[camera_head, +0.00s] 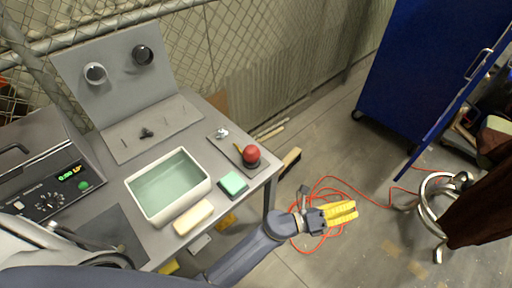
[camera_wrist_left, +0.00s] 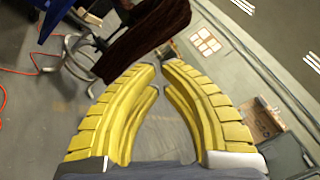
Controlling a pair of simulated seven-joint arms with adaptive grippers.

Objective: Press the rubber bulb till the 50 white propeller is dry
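The red rubber bulb (camera_head: 251,154) sits on a dark round base at the table's right front corner. A small white propeller (camera_head: 222,132) lies on a grey plate behind and left of the bulb. Whether it is wet, and any number on it, is too small to tell. My left gripper (camera_head: 341,213) is off the table's right side, over the floor and apart from the bulb. In the left wrist view its yellow fingers (camera_wrist_left: 161,75) curve inward with a narrow gap between the tips and nothing held. My right gripper is not in view.
A white water tank (camera_head: 139,203), a cream block (camera_head: 193,217) and a green sponge (camera_head: 233,184) share the table. A panel (camera_head: 118,70) with two round fittings stands behind. A power supply (camera_head: 45,185) is at left. A red cable (camera_head: 372,191) lies on the floor.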

